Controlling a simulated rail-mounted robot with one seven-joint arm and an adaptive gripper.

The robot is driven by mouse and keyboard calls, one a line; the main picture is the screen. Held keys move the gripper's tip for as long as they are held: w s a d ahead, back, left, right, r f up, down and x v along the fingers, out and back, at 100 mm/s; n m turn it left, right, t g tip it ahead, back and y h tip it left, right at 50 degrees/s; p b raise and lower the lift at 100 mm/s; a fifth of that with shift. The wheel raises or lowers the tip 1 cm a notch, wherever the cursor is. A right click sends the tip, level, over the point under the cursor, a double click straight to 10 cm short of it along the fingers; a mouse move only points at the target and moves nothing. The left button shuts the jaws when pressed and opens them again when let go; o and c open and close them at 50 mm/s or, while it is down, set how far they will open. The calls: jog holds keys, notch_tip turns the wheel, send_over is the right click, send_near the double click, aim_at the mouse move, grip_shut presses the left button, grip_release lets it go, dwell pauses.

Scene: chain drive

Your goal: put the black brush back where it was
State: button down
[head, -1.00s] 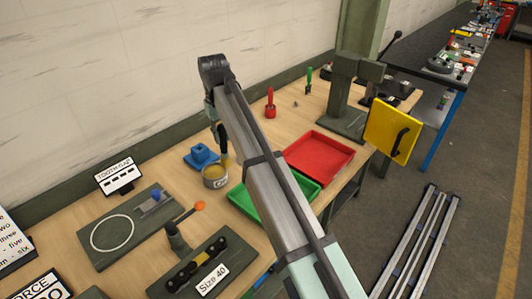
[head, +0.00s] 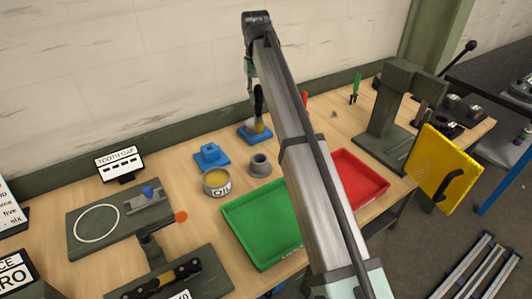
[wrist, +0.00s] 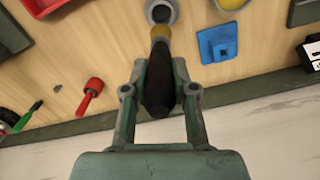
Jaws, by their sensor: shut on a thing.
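My gripper (head: 250,82) is shut on the black handle of the brush (head: 258,101). The brush hangs nearly upright with its yellow lower part down. In the head view that end overlaps a blue stand (head: 246,138) near the wall; I cannot tell whether they touch. In the wrist view the black brush (wrist: 157,90) sits between the fingers (wrist: 158,92), its yellow end toward a grey cup (wrist: 168,16). The grey cup (head: 259,167) also shows in the head view, nearer the camera than the blue stand. The oil tin (head: 216,183) stands left of the cup.
A second blue block (head: 211,158) lies behind the tin. Green (head: 262,236) and red (head: 362,180) trays lie in front, partly behind my arm. A dark green press (head: 387,110) stands right.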

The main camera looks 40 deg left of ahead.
aim_at(258, 113)
notch_tip(258, 113, down, 18)
jog(key=p, duration=0.4)
jog(key=shift+f+p, duration=0.25)
jog(key=shift+p, duration=0.05)
jog(key=shift+f, duration=0.1)
jog(key=c, duration=0.9)
grip_release()
notch_tip(258, 113, up, 12)
jog(key=b, duration=0.3)
jog(key=shift+a, duration=0.15)
